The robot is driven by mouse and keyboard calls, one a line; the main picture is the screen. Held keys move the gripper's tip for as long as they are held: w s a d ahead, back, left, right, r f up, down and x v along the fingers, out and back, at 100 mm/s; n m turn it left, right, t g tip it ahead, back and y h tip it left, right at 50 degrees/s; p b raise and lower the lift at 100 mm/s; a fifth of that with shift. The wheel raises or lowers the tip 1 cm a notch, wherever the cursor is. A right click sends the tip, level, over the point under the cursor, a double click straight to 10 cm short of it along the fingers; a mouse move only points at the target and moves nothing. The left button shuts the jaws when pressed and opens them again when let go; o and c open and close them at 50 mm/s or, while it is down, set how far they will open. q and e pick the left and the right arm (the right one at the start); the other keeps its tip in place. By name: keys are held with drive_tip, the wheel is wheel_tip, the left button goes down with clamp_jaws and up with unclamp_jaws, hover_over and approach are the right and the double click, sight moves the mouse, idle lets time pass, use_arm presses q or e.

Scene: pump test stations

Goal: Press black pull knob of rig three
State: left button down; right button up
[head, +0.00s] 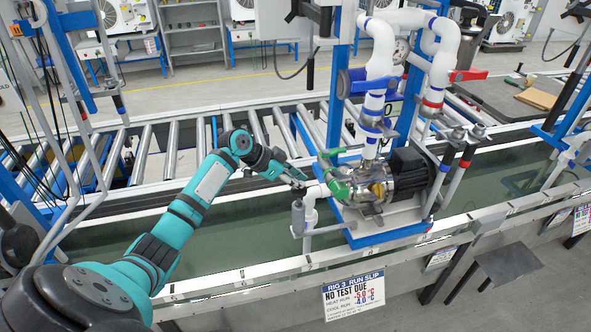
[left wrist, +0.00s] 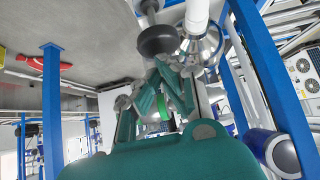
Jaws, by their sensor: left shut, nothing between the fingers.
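The rig three pump (head: 375,190) sits on a blue-edged base over the water trough, with a black motor (head: 410,172) at its right and a green valve handle (head: 338,186) at its left. My left gripper (head: 303,181) is shut and empty, just left of the green handle. In the left wrist view my shut fingers (left wrist: 167,92) point toward pipework, with a dark rounded piece (left wrist: 157,41) just beyond them. I cannot tell whether this piece is the black pull knob, or whether the fingers touch it. No pull knob stands out clearly in the head view. My right gripper is not in view.
A slip (head: 353,290) reading "RIG 3 RUN SLIP, NO TEST DUE" hangs on the trough front. White pipes (head: 380,50) and blue uprights (head: 335,85) rise around the pump. A grey post (head: 298,218) stands below my gripper. Conveyor rollers (head: 180,150) run behind.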

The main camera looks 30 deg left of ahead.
sight(294, 192)
use_arm(q)
drive_tip(key=shift+f, duration=0.15)
wheel_tip(294, 192, down, 4)
drive_tip(key=b, duration=0.3)
drive_tip(key=shift+d+f, duration=0.1)
drive_tip(key=shift+f, duration=0.05)
drive_tip(key=shift+s, duration=0.1)
